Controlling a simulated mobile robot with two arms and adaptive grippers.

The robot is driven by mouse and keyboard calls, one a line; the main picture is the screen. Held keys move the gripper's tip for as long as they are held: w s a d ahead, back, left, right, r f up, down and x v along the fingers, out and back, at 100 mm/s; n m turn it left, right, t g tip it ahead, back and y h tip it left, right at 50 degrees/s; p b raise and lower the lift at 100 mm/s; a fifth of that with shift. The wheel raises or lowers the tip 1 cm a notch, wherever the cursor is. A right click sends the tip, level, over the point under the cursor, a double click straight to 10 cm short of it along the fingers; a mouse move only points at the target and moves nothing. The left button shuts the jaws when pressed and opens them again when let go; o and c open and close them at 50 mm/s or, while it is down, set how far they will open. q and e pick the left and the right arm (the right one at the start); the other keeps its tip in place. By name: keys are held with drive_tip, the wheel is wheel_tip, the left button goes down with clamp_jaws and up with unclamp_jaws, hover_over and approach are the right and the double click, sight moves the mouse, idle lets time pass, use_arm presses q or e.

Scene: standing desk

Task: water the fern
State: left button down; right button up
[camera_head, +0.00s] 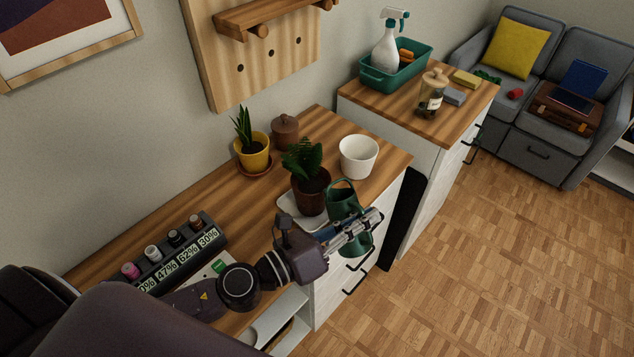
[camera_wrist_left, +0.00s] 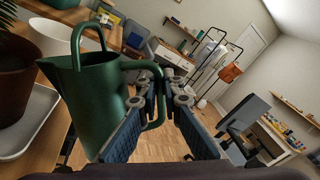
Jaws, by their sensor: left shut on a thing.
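The fern (camera_head: 300,158) grows in a dark brown pot (camera_head: 311,198) on a pale tray (camera_head: 287,208) near the desk's front edge. The pot (camera_wrist_left: 12,85) and tray (camera_wrist_left: 32,128) also show at the left of the left wrist view. My left gripper (camera_head: 374,216) is shut on the handle of a green watering can (camera_head: 342,198). The can (camera_wrist_left: 105,100) hangs beside the fern pot, past the desk's front edge, its pointed lip towards the pot. It looks about upright. The inside of the can is hidden. My right gripper is not in view.
A yellow pot with a spiky plant (camera_head: 253,152), a lidded brown pot (camera_head: 285,131) and a white pot (camera_head: 358,156) stand behind and beside the fern. A dark rack with percent displays (camera_head: 180,260) sits at the left. Open floor (camera_head: 450,270) lies in front.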

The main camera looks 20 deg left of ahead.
use_arm(q)
drive_tip(key=shift+d, duration=0.1)
drive_tip(key=s+d+f+m+b, duration=0.4)
drive_tip(key=d+f+m+b, duration=0.1)
drive_tip(key=f+m, duration=0.1)
drive_tip(key=shift+d+f+m, duration=0.3)
drive_tip(key=shift+f, duration=0.5)
drive_tip(key=shift+a, duration=0.1)
idle(1.6)
